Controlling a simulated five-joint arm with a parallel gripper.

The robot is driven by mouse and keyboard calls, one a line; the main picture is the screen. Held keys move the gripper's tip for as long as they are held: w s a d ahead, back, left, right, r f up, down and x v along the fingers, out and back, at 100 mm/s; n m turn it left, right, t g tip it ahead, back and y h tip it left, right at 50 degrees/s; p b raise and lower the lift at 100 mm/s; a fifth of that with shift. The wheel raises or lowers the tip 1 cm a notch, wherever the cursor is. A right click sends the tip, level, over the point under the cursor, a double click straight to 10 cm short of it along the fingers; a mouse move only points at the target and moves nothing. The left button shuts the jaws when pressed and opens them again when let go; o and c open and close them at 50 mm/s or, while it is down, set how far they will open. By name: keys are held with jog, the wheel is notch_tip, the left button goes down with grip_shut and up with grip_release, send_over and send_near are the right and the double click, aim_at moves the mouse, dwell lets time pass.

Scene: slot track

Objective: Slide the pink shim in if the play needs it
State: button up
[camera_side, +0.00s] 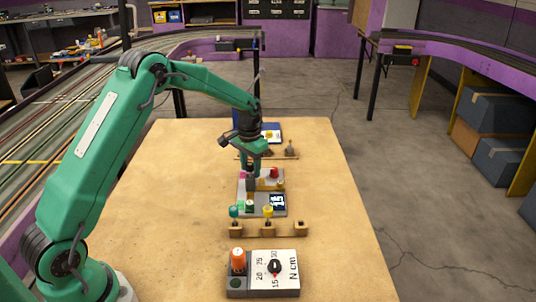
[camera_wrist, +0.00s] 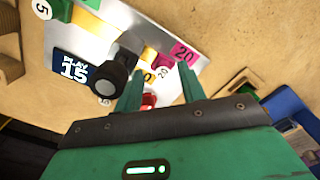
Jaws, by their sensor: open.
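My gripper (camera_side: 252,174) is open and hangs low over a grey board (camera_side: 247,211) in the middle of the table. In the wrist view its two green fingers (camera_wrist: 160,82) point at the board with a gap between them. A pink block marked 20, the pink shim (camera_wrist: 183,51), lies on the board just past the right fingertip. Its pink also shows left of my gripper in the side view (camera_side: 242,174). A display (camera_wrist: 74,69) on the board reads PLAY 15. A red knob (camera_wrist: 149,100) shows between the fingers. The slot itself is partly hidden by my gripper.
A black round knob (camera_wrist: 106,80) stands beside the display. A wooden rack (camera_side: 283,230) with teal and yellow knobs stands in front of the board. Nearer is a torque dial block (camera_side: 287,258) with an orange knob. A blue tray (camera_side: 271,127) lies behind. The table's right side is clear.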

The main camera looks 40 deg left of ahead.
jog(key=shift+r, duration=3.35)
jog(key=s+d+r+t, duration=0.1)
jog(key=s+d+r, duration=0.2)
jog(key=s+r, duration=0.4)
jog(key=s+d+r+t, duration=0.2)
jog(key=s+d+r, duration=0.1)
jog(key=s+r, duration=0.35)
jog(key=s+d+t, duration=0.2)
jog(key=s+d, duration=0.1)
jog(key=s, duration=1.5)
jog(key=shift+r+t, duration=0.3)
jog(key=shift+r, duration=0.15)
